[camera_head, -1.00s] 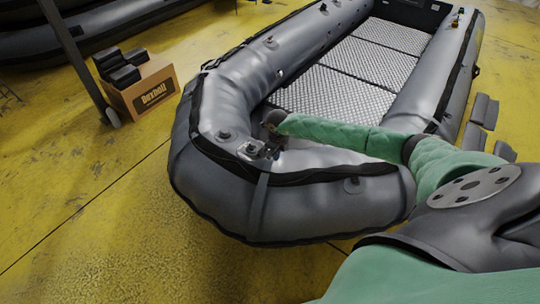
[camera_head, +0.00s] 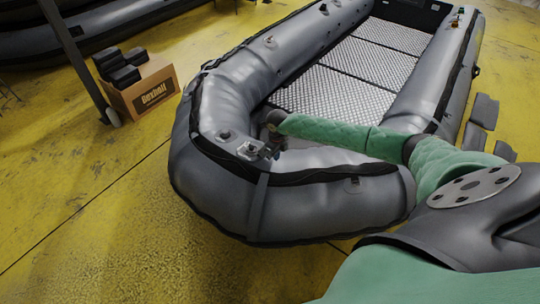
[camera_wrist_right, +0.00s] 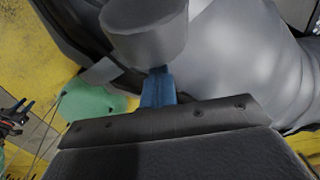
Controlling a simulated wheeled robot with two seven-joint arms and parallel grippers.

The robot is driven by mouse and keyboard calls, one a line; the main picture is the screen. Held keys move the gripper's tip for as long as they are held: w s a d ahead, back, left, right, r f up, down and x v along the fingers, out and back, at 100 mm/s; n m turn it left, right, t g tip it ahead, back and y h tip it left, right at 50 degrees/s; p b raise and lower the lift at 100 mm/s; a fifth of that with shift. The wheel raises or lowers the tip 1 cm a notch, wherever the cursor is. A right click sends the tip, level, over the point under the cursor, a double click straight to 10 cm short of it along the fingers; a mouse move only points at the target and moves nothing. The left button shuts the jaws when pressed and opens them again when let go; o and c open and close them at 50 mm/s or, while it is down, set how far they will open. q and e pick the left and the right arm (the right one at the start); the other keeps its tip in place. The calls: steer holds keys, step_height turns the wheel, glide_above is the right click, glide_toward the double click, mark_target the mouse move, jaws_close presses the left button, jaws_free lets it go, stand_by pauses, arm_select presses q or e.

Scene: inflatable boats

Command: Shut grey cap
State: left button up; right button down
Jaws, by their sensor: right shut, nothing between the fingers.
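The grey inflatable boat (camera_head: 215,185) lies on the yellow floor, its rounded end towards me. My right gripper (camera_head: 266,150) is at the inner side of that end, by a small metal fitting (camera_head: 249,150). In the right wrist view a grey round cap (camera_wrist_right: 145,32) stands close up at the tips of the blue fingers (camera_wrist_right: 158,88). The fingers are together with nothing between them. The cap hides their very ends, so contact is unclear. My left gripper (camera_wrist_right: 20,110) shows small at the wrist view's left edge; its opening is unclear.
A dark valve (camera_head: 224,134) sits on the tube left of my right gripper. An orange-brown box (camera_head: 145,95) with black blocks stands left of the boat, beside a dark post (camera_head: 75,60). Grey pads (camera_head: 483,112) lie at right. Floor in front is clear.

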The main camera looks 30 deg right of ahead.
mark_target(276, 164)
steer(key=shift+f+b, duration=1.4)
steer(key=shift+f, duration=0.35)
steer(key=shift+r, duration=0.15)
